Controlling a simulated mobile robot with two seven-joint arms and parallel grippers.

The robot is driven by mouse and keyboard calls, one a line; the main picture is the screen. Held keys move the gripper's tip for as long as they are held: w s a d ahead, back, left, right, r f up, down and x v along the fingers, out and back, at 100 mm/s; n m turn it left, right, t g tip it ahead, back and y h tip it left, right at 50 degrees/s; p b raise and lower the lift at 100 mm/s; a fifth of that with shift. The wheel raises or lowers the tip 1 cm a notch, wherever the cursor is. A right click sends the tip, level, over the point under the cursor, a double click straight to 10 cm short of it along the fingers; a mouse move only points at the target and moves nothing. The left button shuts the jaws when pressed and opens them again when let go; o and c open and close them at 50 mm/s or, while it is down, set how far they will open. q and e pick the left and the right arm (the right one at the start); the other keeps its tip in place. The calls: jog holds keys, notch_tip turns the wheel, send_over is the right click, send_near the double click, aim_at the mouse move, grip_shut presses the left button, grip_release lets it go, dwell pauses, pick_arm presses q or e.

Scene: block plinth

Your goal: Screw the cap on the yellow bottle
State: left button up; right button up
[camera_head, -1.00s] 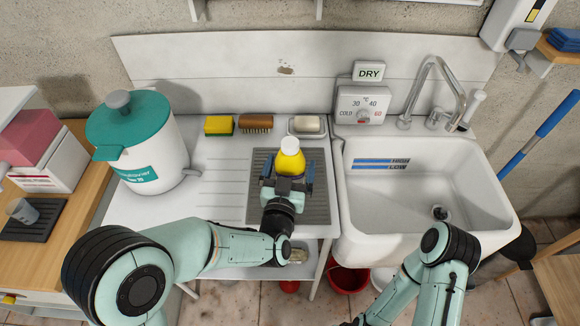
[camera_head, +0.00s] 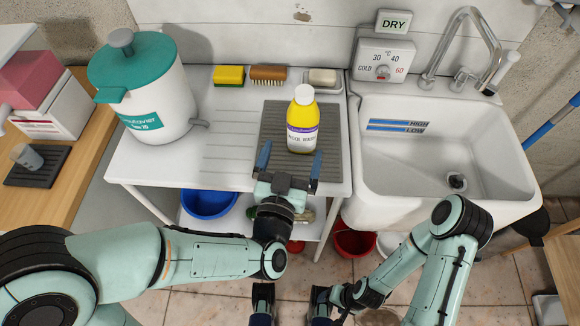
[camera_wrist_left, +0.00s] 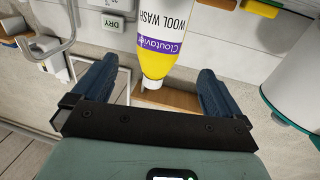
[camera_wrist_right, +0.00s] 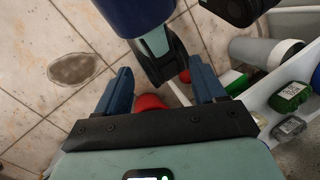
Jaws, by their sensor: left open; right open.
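The yellow bottle (camera_head: 302,138) stands upright on the grey ribbed mat, with a purple and white wool wash label. The white cap (camera_head: 304,95) sits on its top; I cannot tell how tight it is. My left gripper (camera_head: 289,160) is open and empty, just in front of the bottle and apart from it. In the left wrist view the bottle (camera_wrist_left: 165,30) shows upside down beyond the open fingers. My right gripper (camera_head: 291,296) is low at the front, below the worktop; its open fingers (camera_wrist_right: 162,90) hold nothing.
The grey mat (camera_head: 335,150) lies on the white worktop (camera_head: 228,150). A teal-lidded canister (camera_head: 150,90) stands left. A yellow sponge (camera_head: 229,76), a brush (camera_head: 269,76) and a soap dish (camera_head: 323,80) line the back. The sink (camera_head: 430,155) is right.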

pick_arm(q)
jog(key=shift+s+a+f+b, duration=0.15)
jog(key=shift+s+b, duration=0.55)
jog(key=shift+b, duration=0.85)
pick_arm(e)
jog(key=shift+w+d+f+t, duration=0.1)
jog(key=shift+w+f, duration=0.2)
jog(key=shift+f, duration=0.25)
jog(key=shift+w+a+f+t, duration=0.1)
jog(key=shift+w+f, duration=0.25)
jog(key=shift+f, duration=0.25)
jog(key=shift+w+d+f+t, duration=0.1)
jog(key=shift+w+f, duration=0.2)
jog(key=shift+f, duration=0.25)
jog(key=shift+s, duration=0.1)
